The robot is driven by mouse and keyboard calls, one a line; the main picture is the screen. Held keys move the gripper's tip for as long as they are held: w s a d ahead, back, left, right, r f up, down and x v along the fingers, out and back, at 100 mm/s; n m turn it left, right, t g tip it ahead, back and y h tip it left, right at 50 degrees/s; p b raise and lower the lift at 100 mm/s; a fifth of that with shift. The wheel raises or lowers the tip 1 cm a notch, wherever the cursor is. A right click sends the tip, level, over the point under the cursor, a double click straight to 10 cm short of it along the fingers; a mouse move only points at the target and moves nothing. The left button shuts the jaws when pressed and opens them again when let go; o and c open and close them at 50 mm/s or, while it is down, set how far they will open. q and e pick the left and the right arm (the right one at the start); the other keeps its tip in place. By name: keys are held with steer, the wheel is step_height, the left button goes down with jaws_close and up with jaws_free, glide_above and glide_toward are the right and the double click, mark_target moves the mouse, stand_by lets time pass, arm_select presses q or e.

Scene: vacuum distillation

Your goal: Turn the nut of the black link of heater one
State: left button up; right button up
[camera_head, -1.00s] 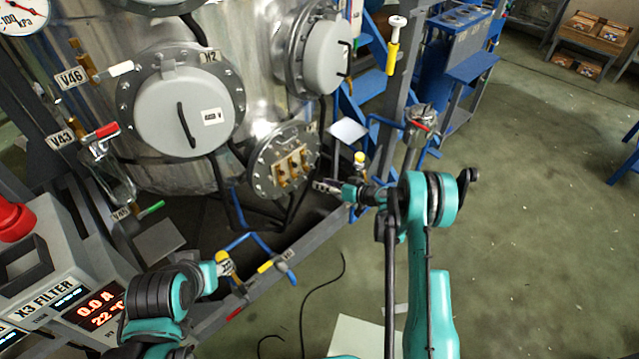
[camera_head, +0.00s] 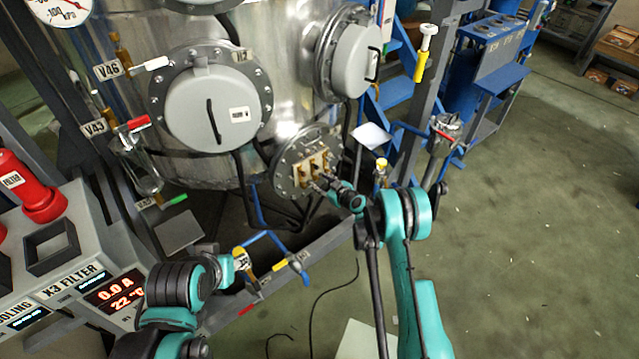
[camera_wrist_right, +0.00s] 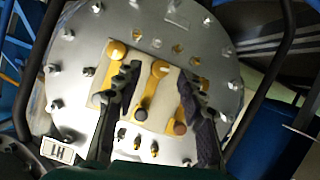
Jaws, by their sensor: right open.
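The heater's round steel flange (camera_head: 285,178) is low on the tank, with brass links on a pale terminal block (camera_head: 325,158). The wrist view shows the flange (camera_wrist_right: 75,85) with an upside-down label (camera_wrist_right: 57,150), apparently H1. A brass link with a black round end (camera_wrist_right: 140,114) is in the middle of the block. A brown-ended link (camera_wrist_right: 180,128) is to its right. My right gripper (camera_wrist_right: 160,76) is open in front of the block, its fingers either side of the black end; contact cannot be told. It also shows in the head view (camera_head: 322,184).
A blue-handled valve pipe (camera_head: 265,240) and the grey frame rail (camera_head: 320,245) are below the flange. A grey round cover (camera_head: 212,108) is above left. Open floor (camera_head: 530,230) is at right.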

steer(key=shift+x, duration=0.85)
jaws_close()
steer(key=shift+w+d+m+g+y, duration=0.1)
steer(key=shift+m+g+y, duration=0.15)
steer(key=shift+m+y, duration=0.25)
steer(key=shift+w+d+m+g+y, duration=0.1)
steer(key=shift+m+g+y, duration=0.2)
steer(key=shift+m, duration=0.4)
steer(key=shift+d+m+g+y, duration=0.1)
steer(key=shift+m+g+y, duration=0.4)
steer(key=shift+m, duration=0.6)
